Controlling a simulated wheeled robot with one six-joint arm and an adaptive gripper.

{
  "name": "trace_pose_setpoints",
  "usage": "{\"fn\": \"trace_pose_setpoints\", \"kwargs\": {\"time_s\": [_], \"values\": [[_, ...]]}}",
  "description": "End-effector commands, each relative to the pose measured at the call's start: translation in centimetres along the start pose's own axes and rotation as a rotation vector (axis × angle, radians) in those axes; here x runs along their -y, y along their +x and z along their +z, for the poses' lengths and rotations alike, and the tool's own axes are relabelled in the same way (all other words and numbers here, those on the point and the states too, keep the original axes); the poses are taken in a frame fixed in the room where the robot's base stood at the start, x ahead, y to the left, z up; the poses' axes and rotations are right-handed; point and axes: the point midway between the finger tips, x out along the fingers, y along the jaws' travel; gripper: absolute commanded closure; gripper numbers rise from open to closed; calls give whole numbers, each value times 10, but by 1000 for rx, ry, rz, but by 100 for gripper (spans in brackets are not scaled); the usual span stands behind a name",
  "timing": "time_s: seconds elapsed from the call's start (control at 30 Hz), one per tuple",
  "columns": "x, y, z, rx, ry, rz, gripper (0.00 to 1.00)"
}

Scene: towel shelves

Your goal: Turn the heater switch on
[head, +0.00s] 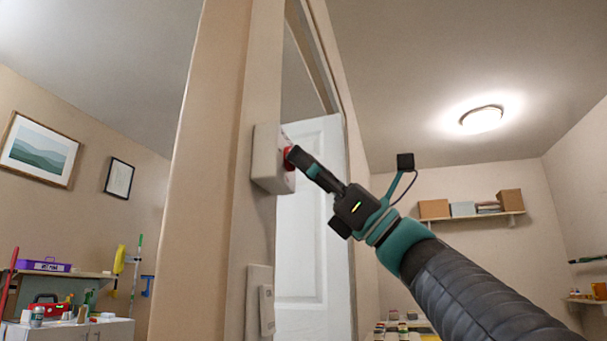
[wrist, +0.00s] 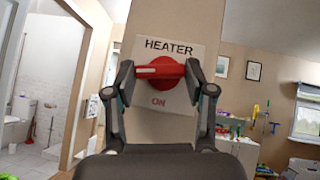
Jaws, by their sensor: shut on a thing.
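The heater switch is a white box (head: 265,165) on the end of a wall, with a red rotary knob (wrist: 160,70). In the wrist view its white plate (wrist: 176,48) reads HEATER above the knob and ON below it. The knob's bar lies roughly sideways, with a slight tilt. My gripper (head: 293,157) is at the box's face. In the wrist view the fingers of my gripper (wrist: 160,73) are on the left and right ends of the red knob, shut on it. In the head view the knob is mostly hidden behind the fingers.
A light switch plate (head: 261,302) is on the wall below the box. A white door (head: 312,210) stands just behind. A wooden door frame (wrist: 82,75) is at left in the wrist view. A wall shelf with boxes (head: 472,216) is at the right.

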Motion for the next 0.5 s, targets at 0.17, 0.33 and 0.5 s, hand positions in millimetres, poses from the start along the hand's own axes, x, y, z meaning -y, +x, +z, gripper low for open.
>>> {"fn": "trace_pose_setpoints", "kwargs": {"time_s": [0.17,0.33,0.5], "values": [[6,1,1,-1,-113,112,81],[8,2,2,-1,-228,227,81],[10,2,2,-1,-343,343,81]]}}
